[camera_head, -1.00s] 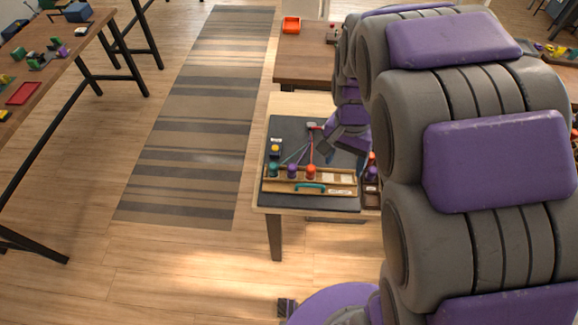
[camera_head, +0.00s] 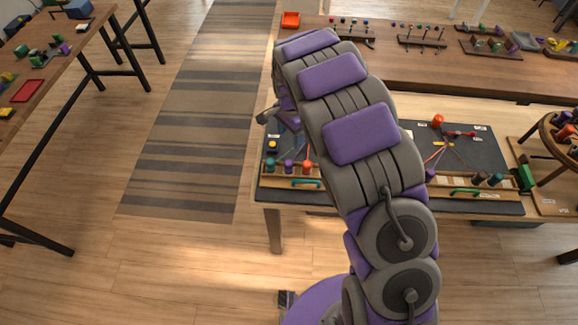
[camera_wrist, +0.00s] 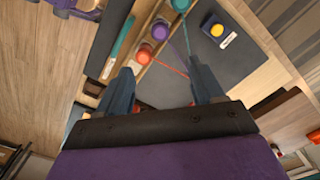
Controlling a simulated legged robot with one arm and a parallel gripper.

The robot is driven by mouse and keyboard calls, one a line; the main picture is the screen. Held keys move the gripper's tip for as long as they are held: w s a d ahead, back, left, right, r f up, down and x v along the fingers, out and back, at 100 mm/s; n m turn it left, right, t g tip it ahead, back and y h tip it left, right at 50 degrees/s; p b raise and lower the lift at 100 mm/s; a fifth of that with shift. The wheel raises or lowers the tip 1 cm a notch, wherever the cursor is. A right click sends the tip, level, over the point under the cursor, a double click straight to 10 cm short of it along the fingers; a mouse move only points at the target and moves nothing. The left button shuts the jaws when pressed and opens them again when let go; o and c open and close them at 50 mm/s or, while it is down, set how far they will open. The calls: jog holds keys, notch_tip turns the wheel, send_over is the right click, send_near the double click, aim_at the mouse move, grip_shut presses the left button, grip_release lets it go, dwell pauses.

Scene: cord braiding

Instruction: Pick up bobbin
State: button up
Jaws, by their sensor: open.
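Teal (camera_head: 269,166), purple (camera_head: 288,166) and orange-red (camera_head: 308,167) bobbins stand in a row in a wooden rack (camera_head: 280,177) on the left mat. The wrist view also shows the orange-red (camera_wrist: 143,57), purple (camera_wrist: 160,30) and teal (camera_wrist: 181,5) bobbins from above. Cords run from the teal and orange-red ones. My gripper (camera_wrist: 160,70) is open, its two fingers spread wide with nothing seen held. In that view the orange-red bobbin appears between and slightly beyond the fingertips; their height above it is unclear. In the head view my arm hides most of the gripper.
A yellow-topped dark block (camera_wrist: 217,30) is beside the rack. A teal handle (camera_head: 307,183) is on the rack's front. A striped rug (camera_head: 195,150) is clear.

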jog(key=b, duration=0.1)
send_over(288, 162)
jog(key=a, duration=0.1)
notch_tip(288, 162, down, 10)
jog(key=shift+f, duration=0.3)
jog(key=shift+d+f, duration=0.15)
jog(key=shift+d, duration=0.1)
jog(key=f, duration=0.2)
jog(key=d+f+b, duration=0.1)
jog(key=f, duration=0.1)
jog(key=shift+f, duration=0.35)
jog(key=shift+a+f, duration=0.1)
jog(key=shift+a, duration=0.4)
jog(key=shift+c, duration=0.2)
jog(key=shift+d, duration=0.6)
jog(key=c, duration=0.6)
jog(key=shift+a, duration=0.15)
jog(key=c, duration=0.5)
jog(key=shift+s+a, duration=0.1)
jog(key=shift+a, duration=0.15)
